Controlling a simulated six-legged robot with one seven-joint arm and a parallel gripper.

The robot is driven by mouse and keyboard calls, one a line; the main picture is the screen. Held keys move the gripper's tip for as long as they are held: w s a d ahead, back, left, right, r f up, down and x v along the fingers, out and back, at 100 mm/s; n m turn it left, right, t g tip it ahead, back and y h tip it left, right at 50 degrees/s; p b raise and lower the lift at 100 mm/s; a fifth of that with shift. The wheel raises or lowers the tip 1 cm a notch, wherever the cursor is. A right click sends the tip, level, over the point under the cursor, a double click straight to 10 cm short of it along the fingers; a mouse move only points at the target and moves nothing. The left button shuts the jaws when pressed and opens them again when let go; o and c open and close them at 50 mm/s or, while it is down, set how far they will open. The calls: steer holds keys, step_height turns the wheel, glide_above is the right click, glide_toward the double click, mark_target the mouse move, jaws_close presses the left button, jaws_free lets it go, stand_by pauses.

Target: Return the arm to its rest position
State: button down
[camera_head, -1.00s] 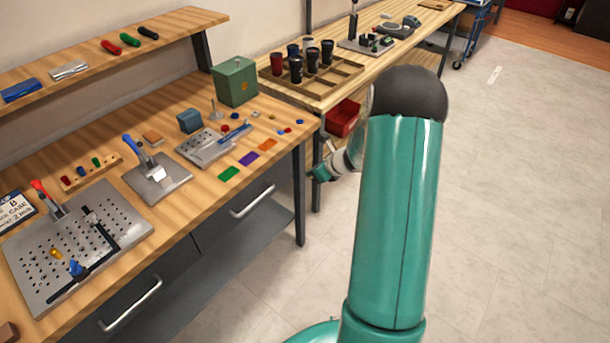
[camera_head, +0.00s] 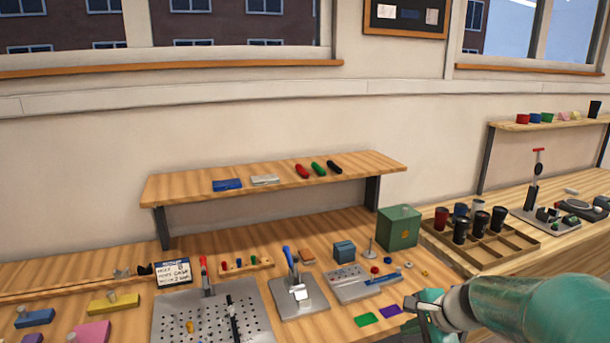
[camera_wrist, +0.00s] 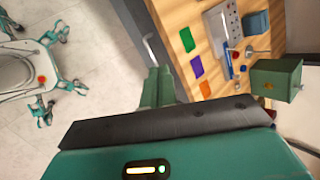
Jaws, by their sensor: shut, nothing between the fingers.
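My teal and white gripper (camera_head: 414,304) shows at the lower right of the head view, in front of the workbench (camera_head: 345,318). My forearm stretches from it to the right picture edge. In the wrist view the gripper's teal fingers (camera_wrist: 158,88) are together with nothing held between them. They point toward the bench's front edge and drawer side. My other arm links are mostly out of the picture.
On the bench stand a green box (camera_head: 399,228), a perforated plate (camera_head: 218,319), a lever fixture (camera_head: 297,300) and coloured cards (camera_head: 366,320). A cup tray (camera_head: 478,255) lies to the right. A shelf (camera_head: 270,188) spans the back. The wrist view shows clear floor (camera_wrist: 112,50).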

steer(key=s+a+r+n+h, duration=0.1)
steer(key=s+a+r+n, duration=0.1)
steer(key=s+n, duration=0.3)
steer(key=s+a+r+n+h, duration=0.1)
steer(key=s+r+n, duration=0.3)
steer(key=s, duration=0.4)
steer(key=s+a+r+n+h, duration=0.2)
steer(key=s+a+r+n, duration=0.1)
steer(key=s+n, duration=0.4)
steer(key=shift+a, duration=0.45)
